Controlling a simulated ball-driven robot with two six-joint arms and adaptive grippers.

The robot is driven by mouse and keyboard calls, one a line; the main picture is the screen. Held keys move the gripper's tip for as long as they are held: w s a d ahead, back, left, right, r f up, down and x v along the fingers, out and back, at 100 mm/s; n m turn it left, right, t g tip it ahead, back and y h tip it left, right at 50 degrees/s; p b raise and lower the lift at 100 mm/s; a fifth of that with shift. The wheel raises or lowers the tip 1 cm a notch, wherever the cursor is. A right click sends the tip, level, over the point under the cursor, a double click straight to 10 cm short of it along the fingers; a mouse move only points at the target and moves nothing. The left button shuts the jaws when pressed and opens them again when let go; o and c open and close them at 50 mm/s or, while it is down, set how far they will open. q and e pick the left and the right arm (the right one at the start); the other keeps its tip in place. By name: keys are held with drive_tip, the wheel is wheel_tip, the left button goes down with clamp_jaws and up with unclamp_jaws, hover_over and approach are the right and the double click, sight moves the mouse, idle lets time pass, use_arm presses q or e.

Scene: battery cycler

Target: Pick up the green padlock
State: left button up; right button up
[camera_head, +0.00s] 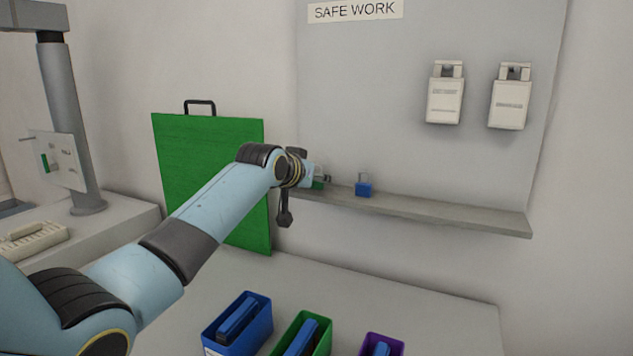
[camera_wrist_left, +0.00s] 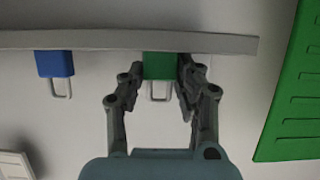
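The green padlock (camera_wrist_left: 160,66) sits on the shelf, its body against the shelf in the left wrist view, where the picture is upside down. Its shackle points away from the shelf. In the head view only a small part of the green padlock (camera_head: 318,185) shows beside my left gripper (camera_head: 320,179). In the left wrist view the fingers of my left gripper (camera_wrist_left: 160,72) lie close against both sides of the padlock's body and appear shut on it. My right gripper is not in view.
A blue padlock (camera_head: 363,189) stands on the same grey shelf (camera_head: 440,212), a short way to the right. A green board (camera_head: 205,150) with a handle stands behind my left arm. Blue (camera_head: 262,337), green (camera_head: 324,346) and purple (camera_head: 397,346) bins stand on the table below.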

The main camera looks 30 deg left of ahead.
use_arm(q)
clamp_jaws()
drive_tip(key=shift+r, duration=0.1)
